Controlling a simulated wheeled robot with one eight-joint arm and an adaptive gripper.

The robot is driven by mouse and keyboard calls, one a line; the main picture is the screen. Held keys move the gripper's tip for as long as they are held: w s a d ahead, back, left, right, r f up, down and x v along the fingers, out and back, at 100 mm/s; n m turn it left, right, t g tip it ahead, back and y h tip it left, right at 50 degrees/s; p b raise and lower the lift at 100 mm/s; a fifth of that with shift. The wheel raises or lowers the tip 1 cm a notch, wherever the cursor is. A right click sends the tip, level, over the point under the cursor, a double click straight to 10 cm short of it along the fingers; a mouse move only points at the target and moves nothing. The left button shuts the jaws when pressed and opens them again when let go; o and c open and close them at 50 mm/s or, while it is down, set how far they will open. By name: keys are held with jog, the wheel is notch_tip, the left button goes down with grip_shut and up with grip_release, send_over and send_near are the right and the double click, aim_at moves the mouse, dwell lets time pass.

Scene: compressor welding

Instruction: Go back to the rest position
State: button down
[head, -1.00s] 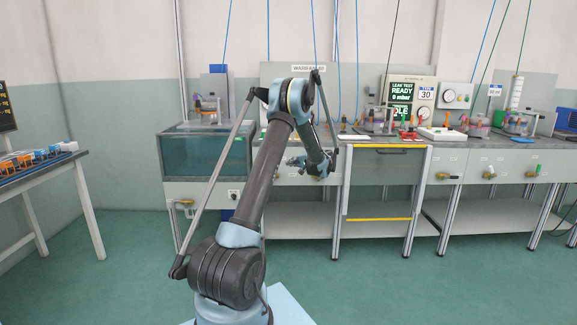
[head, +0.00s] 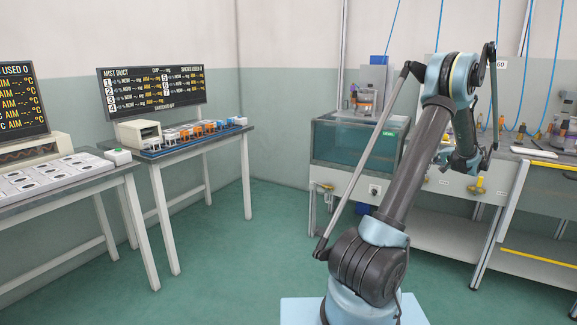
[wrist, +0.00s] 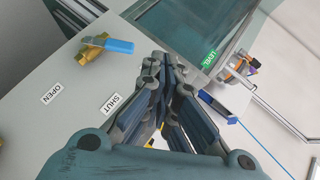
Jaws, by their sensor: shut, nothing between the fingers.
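My gripper (wrist: 164,72) is shut and empty in the wrist view, its dark fingers drawn together. It points toward the front panel of the water tank bench. In the head view my arm stands folded in front of that bench, and the gripper is largely hidden behind the arm's last links. A brass valve with a blue handle (wrist: 118,45) lies left of the fingers in the wrist view, apart from them. The labels OPEN (wrist: 52,93) and SHUT (wrist: 111,104) are on the pale panel beside it.
The glass-walled tank (head: 345,145) stands behind my arm. A bench with yellow edging (head: 535,250) is at right. At left are a table with blue and orange parts (head: 200,130) and a table with a pale tray (head: 40,180). The green floor between is clear.

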jog(key=s+a+r+n+g, duration=0.1)
jog(key=s+a+r+g, duration=0.15)
jog(key=a, duration=0.75)
jog(key=s+a+r+n+g+y, duration=0.1)
jog(key=s+a+r+n, duration=0.15)
jog(key=a, duration=0.65)
jog(key=s+a+r+n+g, duration=0.1)
jog(key=s+a+r, duration=0.15)
jog(key=a, duration=0.75)
jog(key=s+a+n+g, duration=0.2)
jog(key=s+a+g, duration=0.1)
jog(key=s+a, duration=1.15)
jog(key=s+a+f+n+g+h, duration=0.1)
jog(key=s+f, duration=0.3)
jog(key=s, duration=0.5)
jog(key=s+a+f+n+g+h, duration=0.1)
jog(key=s+a+f+n+h, duration=0.1)
jog(key=s, duration=0.7)
jog(key=s+a+f+n+g+h, duration=0.1)
jog(key=s+a+f, duration=0.3)
jog(key=s+f, duration=0.3)
jog(key=shift+s+n+h, duration=0.3)
jog(key=shift+s+n, duration=0.05)
jog(key=shift+s, duration=0.7)
jog(key=shift+f, duration=0.1)
